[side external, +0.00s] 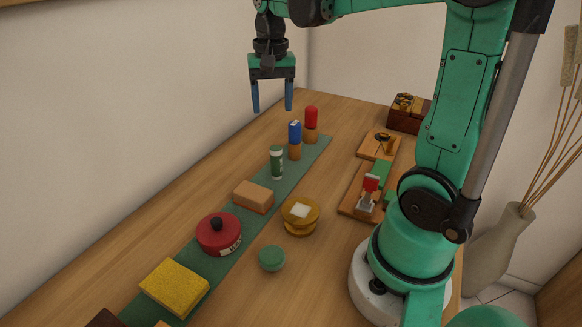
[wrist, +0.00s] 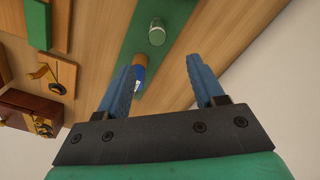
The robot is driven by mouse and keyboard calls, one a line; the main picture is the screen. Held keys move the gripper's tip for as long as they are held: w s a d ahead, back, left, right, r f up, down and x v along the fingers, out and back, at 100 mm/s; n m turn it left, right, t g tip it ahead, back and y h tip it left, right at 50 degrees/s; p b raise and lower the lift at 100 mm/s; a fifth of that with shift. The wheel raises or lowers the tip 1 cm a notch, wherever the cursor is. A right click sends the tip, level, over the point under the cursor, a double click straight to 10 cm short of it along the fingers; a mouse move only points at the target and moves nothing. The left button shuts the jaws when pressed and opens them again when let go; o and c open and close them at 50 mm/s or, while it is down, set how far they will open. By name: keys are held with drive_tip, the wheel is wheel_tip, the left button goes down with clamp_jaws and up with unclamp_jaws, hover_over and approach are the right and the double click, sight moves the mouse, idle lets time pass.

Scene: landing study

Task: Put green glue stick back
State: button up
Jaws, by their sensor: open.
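The green glue stick (side external: 276,162), a green and white cylinder, stands upright on the long green mat (side external: 232,230). It also shows in the wrist view (wrist: 157,32), beyond my fingertips. My gripper (side external: 272,109) is open and empty, with its blue fingers pointing down, raised above the far part of the table. Behind the green stick stand a blue piece with an orange-brown lower part (side external: 294,140) and a similar red one (side external: 311,124). In the wrist view (wrist: 162,66) my gripper's left finger partly hides the blue piece. The red piece is not visible there.
On the mat nearer the camera are a tan block (side external: 254,197), a red lidded pot (side external: 219,234) and a yellow sponge (side external: 174,288). Beside it are a round yellow piece (side external: 300,216) and a green disc (side external: 272,258). Wooden boards (side external: 379,145) and a brown box (side external: 405,120) stand right.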

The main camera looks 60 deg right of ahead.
drive_tip(key=s+a+f+n+t, duration=0.1)
drive_tip(key=a+n+t, duration=0.2)
drive_tip(key=a+n, duration=0.2)
drive_tip(key=s+a+f+n+t, duration=0.2)
drive_tip(key=a+n, duration=0.3)
drive_tip(key=a, duration=0.3)
drive_tip(key=shift+a+t, duration=0.15)
drive_tip(key=shift+t, duration=0.75)
